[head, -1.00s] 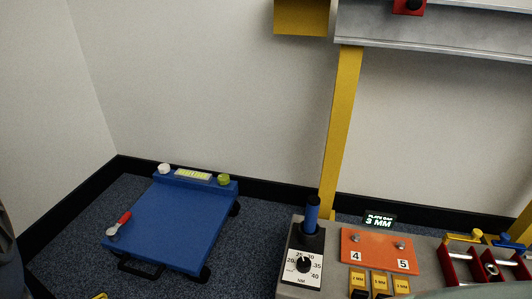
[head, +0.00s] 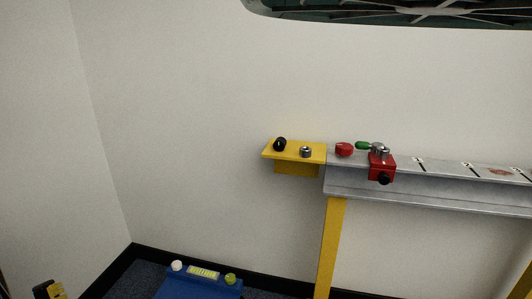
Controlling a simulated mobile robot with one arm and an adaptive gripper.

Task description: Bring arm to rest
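A black and yellow part that looks like my gripper (head: 50,290) shows at the bottom left corner of the head view. Only its upper end is in the picture, and the rest is cut off by the lower edge. I cannot see both fingers, so I cannot tell whether it is open or shut. It is in front of the pale wall, left of the blue cart (head: 195,288) and well apart from the beam. Nothing is seen held in it.
A grey beam (head: 430,198) on a yellow post (head: 330,245) spans the right side. Its yellow end shelf (head: 290,152) holds a black knob (head: 280,144) and a metal nut (head: 305,152). A red clamp (head: 382,166) sits on the beam. A dark panel (head: 400,12) hangs above.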

